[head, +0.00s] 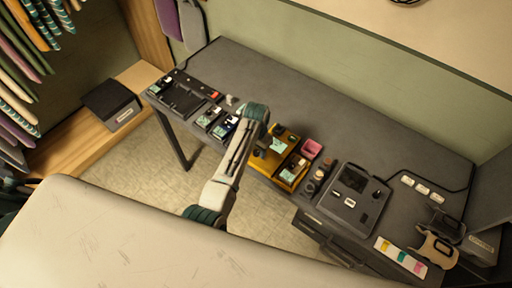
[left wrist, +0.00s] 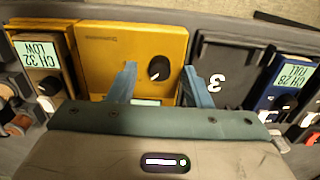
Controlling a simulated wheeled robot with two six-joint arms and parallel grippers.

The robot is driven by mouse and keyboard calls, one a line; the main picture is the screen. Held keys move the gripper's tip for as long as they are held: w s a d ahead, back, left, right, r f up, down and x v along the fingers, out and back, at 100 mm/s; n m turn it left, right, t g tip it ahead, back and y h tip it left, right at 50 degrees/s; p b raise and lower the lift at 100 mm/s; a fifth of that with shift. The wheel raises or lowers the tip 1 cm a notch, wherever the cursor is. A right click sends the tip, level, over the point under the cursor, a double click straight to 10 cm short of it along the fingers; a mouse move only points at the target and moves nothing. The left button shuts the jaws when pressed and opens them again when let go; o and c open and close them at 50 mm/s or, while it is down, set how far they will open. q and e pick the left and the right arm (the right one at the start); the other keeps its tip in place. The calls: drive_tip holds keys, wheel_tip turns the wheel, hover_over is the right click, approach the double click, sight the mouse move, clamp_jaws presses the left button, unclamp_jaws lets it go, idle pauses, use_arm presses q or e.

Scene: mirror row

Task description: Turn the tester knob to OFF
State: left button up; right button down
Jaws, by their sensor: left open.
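The yellow tester (left wrist: 105,48) lies beneath my left gripper in the left wrist view. Its round black knob (left wrist: 158,68) has a white pointer mark; any labels around it are too small or hidden to read. My left gripper (left wrist: 159,73) is open, with one blue finger on each side of the knob in the picture. I cannot tell whether they touch it. The gripper body hides the tester's near part and most of its display. In the head view the yellow tester (head: 291,136) is on the grey bench, partly behind my left arm's end. My right gripper is not in view.
A black bay marked 3 (left wrist: 222,60) adjoins the tester. The bench (head: 330,105) is bare behind; a grey console (head: 354,198) stands right.

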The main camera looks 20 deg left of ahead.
use_arm(q)
drive_tip(key=shift+f, duration=0.25)
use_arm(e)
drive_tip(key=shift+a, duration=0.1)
use_arm(q)
clamp_jaws()
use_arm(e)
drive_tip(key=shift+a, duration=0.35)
use_arm(q)
drive_tip(key=shift+n, duration=0.3)
drive_tip(key=n, duration=0.7)
drive_tip(key=shift+n, duration=0.6)
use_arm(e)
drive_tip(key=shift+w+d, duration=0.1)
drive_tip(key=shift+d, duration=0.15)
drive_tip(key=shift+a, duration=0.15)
